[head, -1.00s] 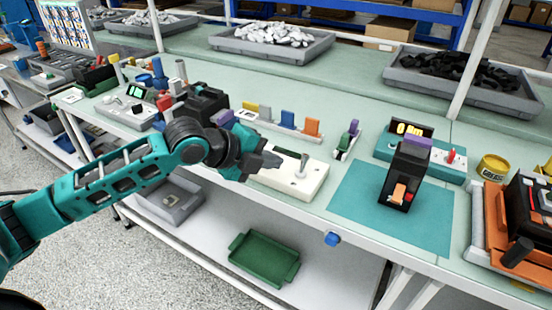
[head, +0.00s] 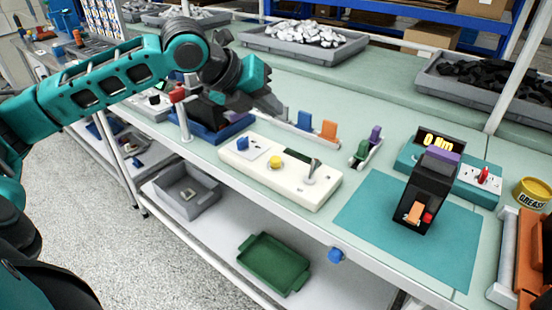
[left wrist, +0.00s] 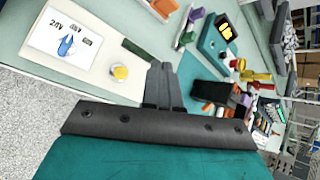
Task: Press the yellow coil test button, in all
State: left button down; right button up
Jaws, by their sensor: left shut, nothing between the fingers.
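The yellow coil test button (head: 275,161) is a round knob on a cream-coloured panel (head: 250,172). The panel also carries a blue knob (head: 243,143) on a white label and a grey lever (head: 311,172). My left gripper (head: 272,106) is shut and empty, above and behind the panel, apart from the button. In the left wrist view the yellow button (left wrist: 119,72) shows just left of the shut fingers (left wrist: 160,85), with the blue knob (left wrist: 67,46) beside a "24V" marking. My right gripper is not in view.
A black breaker (head: 424,196) with an orange lever stands on a teal mat (head: 363,222), near a teal meter box (head: 413,156) with a lit display. Coloured blocks (head: 329,130) stand in a rack behind the panel. A green tray (head: 292,270) lies on the lower shelf.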

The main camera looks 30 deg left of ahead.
pick_arm(q)
jog(key=b, duration=0.7)
send_over(271, 160)
notch_tip(271, 160, down, 6)
jog(key=shift+f+b, duration=0.3)
jog(key=shift+f, duration=1.1)
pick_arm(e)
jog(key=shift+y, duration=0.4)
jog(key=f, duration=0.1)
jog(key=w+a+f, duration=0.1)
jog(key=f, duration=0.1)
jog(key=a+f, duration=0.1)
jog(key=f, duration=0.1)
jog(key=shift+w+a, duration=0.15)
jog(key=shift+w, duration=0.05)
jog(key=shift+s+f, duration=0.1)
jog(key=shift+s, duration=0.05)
pick_arm(q)
jog(key=shift+f, duration=0.15)
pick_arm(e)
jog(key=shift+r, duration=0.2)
